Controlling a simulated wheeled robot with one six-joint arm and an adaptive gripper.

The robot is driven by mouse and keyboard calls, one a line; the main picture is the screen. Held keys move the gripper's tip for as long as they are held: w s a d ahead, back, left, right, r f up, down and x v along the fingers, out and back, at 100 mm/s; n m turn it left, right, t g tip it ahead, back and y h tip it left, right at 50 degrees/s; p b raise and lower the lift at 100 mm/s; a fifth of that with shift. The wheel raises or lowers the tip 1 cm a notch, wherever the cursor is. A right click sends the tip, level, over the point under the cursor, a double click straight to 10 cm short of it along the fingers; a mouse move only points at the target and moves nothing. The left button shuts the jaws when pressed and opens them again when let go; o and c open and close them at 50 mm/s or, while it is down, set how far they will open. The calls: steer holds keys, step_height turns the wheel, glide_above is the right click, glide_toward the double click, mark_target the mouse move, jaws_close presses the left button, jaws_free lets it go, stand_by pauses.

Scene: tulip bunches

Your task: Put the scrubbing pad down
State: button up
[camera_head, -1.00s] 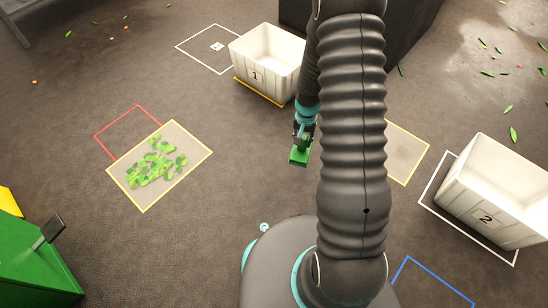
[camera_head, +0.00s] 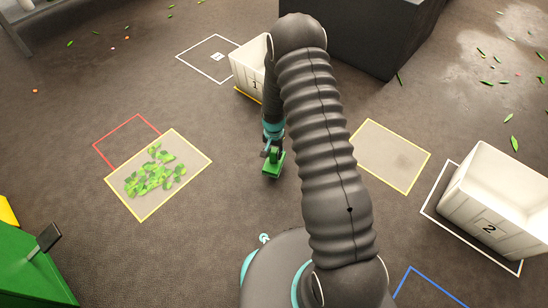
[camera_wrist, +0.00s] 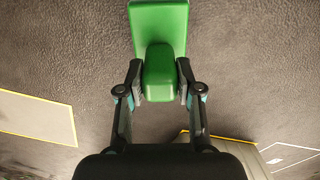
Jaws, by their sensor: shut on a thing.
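My gripper (camera_head: 271,150) is shut on the green scrubbing pad (camera_head: 273,163) and holds it over the bare floor, left of my arm. In the wrist view the pad (camera_wrist: 160,25) is a flat green block with a raised green grip. The two fingers of my gripper (camera_wrist: 160,78) press on either side of that grip. The height of the pad above the floor is hard to tell. A red outlined square (camera_head: 107,141) lies on the floor at the left, empty in its visible part.
A yellow-edged patch (camera_head: 140,207) holds scattered green leaves. Another yellow-edged patch (camera_head: 393,155) is bare. White crate 1 (camera_head: 245,68) stands behind my arm, crate 2 (camera_head: 490,205) at the right. A green box (camera_head: 35,280) is at lower left. A dark block (camera_head: 375,40) stands at the back.

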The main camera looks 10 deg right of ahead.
mark_target(274, 157)
steer(key=shift+f, duration=1.6)
steer(key=shift+f+b, duration=0.2)
steer(key=shift+b, duration=0.15)
steer(key=o, duration=1)
steer(key=shift+r, duration=0.1)
